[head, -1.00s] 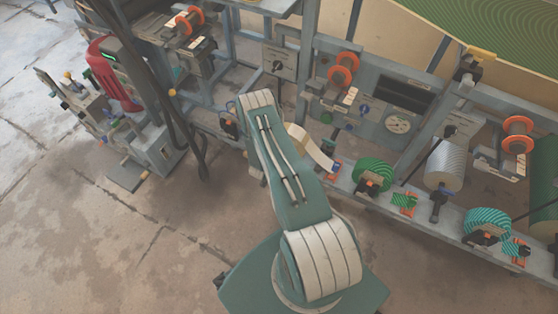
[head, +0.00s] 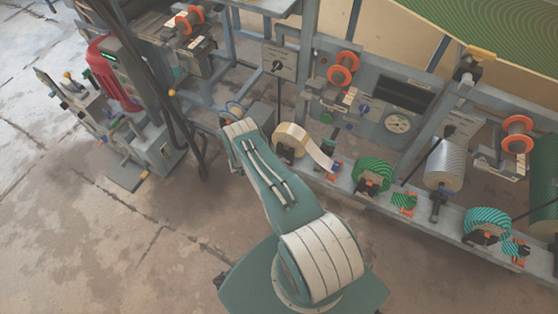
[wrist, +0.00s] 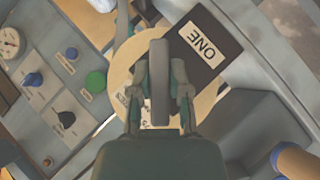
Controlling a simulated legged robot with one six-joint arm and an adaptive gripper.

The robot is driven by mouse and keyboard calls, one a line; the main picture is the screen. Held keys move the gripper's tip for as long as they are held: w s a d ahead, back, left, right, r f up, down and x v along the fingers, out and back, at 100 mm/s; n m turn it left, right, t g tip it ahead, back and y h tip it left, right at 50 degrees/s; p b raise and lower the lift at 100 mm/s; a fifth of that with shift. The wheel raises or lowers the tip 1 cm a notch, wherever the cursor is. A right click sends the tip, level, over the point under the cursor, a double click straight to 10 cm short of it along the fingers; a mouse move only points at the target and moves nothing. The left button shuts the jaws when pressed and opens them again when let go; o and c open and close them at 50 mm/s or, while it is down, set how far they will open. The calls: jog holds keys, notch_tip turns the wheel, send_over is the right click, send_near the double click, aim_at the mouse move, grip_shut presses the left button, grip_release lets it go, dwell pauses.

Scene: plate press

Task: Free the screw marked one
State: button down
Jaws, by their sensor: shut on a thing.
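In the wrist view a dark plate with a white label reading ONE (wrist: 203,38), seen upside down, lies just beyond my gripper (wrist: 160,90). The screw marked one shows as a grey upright bar (wrist: 160,58) beside that label. My gripper's two fingers stand on either side of the bar and are shut on it. The screw's lower part and its thread are hidden. A pale beige disc (wrist: 118,70) lies behind the bar and fingers. In the head view my arm hides the gripper and the screw.
Left in the wrist view, a panel carries a green button (wrist: 96,81), a black knob (wrist: 67,118), blue knobs and a gauge (wrist: 10,42). In the head view several rolls, including a beige one (head: 290,138) and a green one (head: 373,173), line the bench.

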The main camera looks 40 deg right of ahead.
jog(key=shift+w+r+n, duration=0.15)
jog(key=shift+w+n, duration=0.15)
jog(key=shift+w, duration=0.05)
dwell(0.3)
jog(key=c, duration=0.6)
grip_release()
jog(key=shift+s, duration=0.1)
jog(key=v, duration=1.1)
jog(key=shift+w+a+f, duration=0.2)
jog(key=shift+w+a, duration=0.05)
jog(key=shift+a, duration=0.3)
